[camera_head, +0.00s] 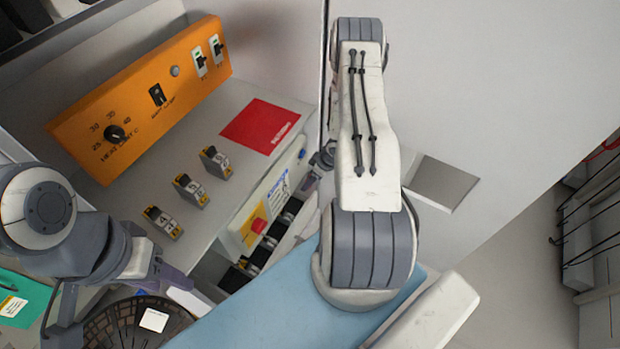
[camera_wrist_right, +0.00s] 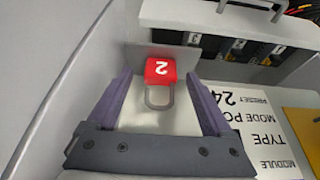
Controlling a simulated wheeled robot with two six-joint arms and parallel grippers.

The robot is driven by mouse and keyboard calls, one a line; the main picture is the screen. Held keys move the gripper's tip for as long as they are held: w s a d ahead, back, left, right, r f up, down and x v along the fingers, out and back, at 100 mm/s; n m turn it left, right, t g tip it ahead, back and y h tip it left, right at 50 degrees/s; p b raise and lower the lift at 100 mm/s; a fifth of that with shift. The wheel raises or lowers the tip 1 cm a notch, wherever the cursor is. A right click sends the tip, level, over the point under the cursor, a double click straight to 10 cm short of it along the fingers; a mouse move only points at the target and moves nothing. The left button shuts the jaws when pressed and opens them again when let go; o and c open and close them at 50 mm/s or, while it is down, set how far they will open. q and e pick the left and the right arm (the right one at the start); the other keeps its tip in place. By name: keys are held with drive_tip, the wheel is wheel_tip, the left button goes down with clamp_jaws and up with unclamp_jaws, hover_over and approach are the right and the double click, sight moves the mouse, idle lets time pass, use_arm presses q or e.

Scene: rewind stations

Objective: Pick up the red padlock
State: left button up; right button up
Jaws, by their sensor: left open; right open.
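The red padlock (camera_wrist_right: 160,71) shows in the right wrist view, with a white "2" on its body and a grey shackle towards my gripper. It lies against a pale surface. My right gripper (camera_wrist_right: 157,80) is open, with its purple fingers on either side of the padlock and a gap visible at each side. I cannot tell the exact depth between fingertips and padlock. My left gripper (camera_head: 118,298) is open and empty at the lower left, over a dark round basket (camera_head: 105,318).
An orange control panel (camera_head: 140,98) with a knob and switches stands at the back left. A red sheet (camera_head: 260,126) and several small yellow-grey blocks (camera_head: 188,188) sit on the grey bench top. A yellow-cream module (camera_head: 262,208) is on the front face. Open floor (camera_head: 510,250) lies at right.

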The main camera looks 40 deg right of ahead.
drive_tip(key=shift+w+a+f, duration=0.1)
drive_tip(key=shift+w+f, duration=0.15)
drive_tip(key=shift+f, duration=0.3)
clamp_jaws()
drive_tip(key=shift+r, duration=0.1)
